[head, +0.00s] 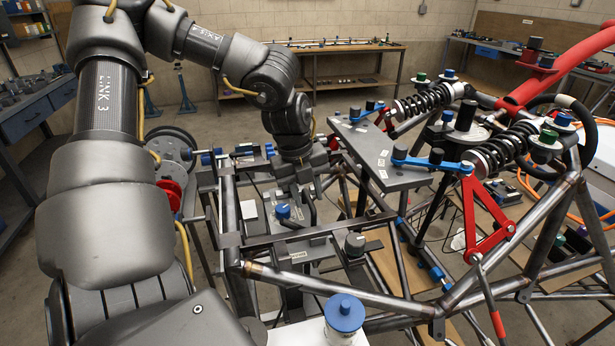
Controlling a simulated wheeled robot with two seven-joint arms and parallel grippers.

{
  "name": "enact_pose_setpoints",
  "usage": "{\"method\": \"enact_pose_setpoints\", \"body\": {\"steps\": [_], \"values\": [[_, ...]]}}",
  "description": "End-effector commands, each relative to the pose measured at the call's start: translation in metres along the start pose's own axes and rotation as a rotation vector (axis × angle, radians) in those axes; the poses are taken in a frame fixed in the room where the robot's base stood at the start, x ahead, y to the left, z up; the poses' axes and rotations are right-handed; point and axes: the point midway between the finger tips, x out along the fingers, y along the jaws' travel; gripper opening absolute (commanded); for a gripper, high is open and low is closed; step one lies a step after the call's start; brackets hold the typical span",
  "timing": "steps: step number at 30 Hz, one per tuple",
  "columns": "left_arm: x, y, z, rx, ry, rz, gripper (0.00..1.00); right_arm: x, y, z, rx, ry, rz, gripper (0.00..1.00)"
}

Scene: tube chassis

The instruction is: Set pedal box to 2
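My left arm comes in from the left and reaches down into the front of the tube chassis (345,290). My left gripper (298,205) points down among the frame tubes. Its fingertips are small and dark against the metal, so whether they are apart or closed on something is unclear. The part that looks like the pedal box (312,247) is a grey plate assembly between the tubes, just below the gripper. A blue-capped knob (283,211) stands beside the gripper, and a grey knob (355,244) sits to its right. No position number is readable. My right gripper does not show.
Coil-over dampers (430,101), a red bellcrank (485,215) and a grey panel (375,150) crowd the right of the gripper. A large blue-capped post (344,313) stands at the front. Benches (350,80) line the back wall. Room between the tubes is narrow.

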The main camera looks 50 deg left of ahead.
Motion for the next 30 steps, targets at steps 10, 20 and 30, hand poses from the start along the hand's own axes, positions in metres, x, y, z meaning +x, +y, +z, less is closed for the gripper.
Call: {"method": "enact_pose_setpoints", "body": {"steps": [10, 20, 30], "values": [[-0.046, -0.001, 0.001, 0.0, -0.005, -0.005, 0.34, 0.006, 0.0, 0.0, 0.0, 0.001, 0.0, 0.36], [-0.1, 0.0, 0.001, -0.001, -0.003, -0.002, 0.34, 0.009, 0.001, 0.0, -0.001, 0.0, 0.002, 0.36], [-0.108, 0.001, 0.0, 0.0, 0.0, 0.0, 0.34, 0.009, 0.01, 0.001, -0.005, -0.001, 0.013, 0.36]]}}
